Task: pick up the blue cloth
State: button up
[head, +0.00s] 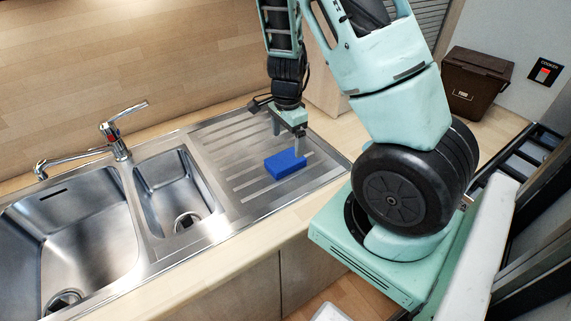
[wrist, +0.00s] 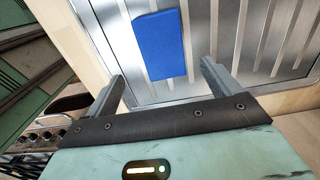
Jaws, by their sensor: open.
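The blue cloth (head: 285,164) is a flat, block-like rectangle lying on the ribbed steel draining board (head: 238,188), right of the sink bowls. In the wrist view the cloth (wrist: 160,45) lies beyond the fingertips and roughly between their lines. My gripper (head: 289,135) points down just above and behind the cloth in the head view. Its fingers stand apart with nothing between them in the wrist view (wrist: 163,75). Whether a fingertip touches the cloth is hard to tell.
Two sink bowls (head: 80,230) and a chrome tap (head: 118,142) are to the left. A wooden worktop edge (head: 190,262) runs along the front. A brown bin (head: 476,84) stands at the back right. The draining board around the cloth is clear.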

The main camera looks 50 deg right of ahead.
aim_at(285, 159)
jog(key=shift+w+a+f, duration=0.1)
jog(key=shift+f, duration=1.65)
jog(key=shift+w+f, duration=0.1)
jog(key=shift+f, duration=1.65)
jog(key=c, duration=1.1)
